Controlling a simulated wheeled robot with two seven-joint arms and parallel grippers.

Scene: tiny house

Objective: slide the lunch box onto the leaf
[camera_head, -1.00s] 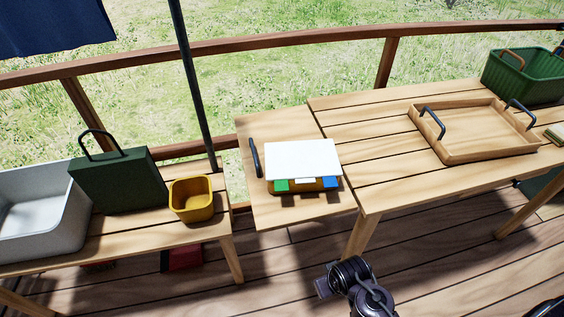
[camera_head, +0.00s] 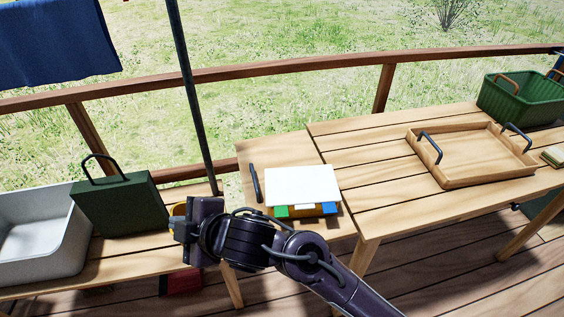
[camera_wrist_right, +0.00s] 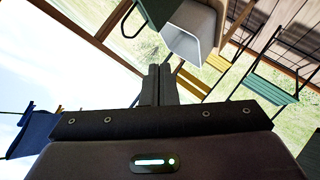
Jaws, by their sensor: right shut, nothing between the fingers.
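A dark green box (camera_head: 118,204) with a black handle stands upright on the bench at the left in the head view. I cannot tell for sure which of these is the lunch box. The leaf (camera_head: 254,216) is the wooden panel at the left end of the table. My right gripper (camera_head: 180,229) is shut and empty, pointing left in front of the yellow box; contact cannot be judged. Its closed fingers also show in the right wrist view (camera_wrist_right: 156,84). My left gripper is out of view.
A white-topped item (camera_head: 302,186) with coloured blocks and a dark stick (camera_head: 256,184) lie on the leaf. A grey-white bin (camera_head: 35,235) stands at the bench's left. The table holds a wooden tray (camera_head: 455,176) and a green basket (camera_head: 518,100). A pole (camera_head: 190,85) rises behind.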

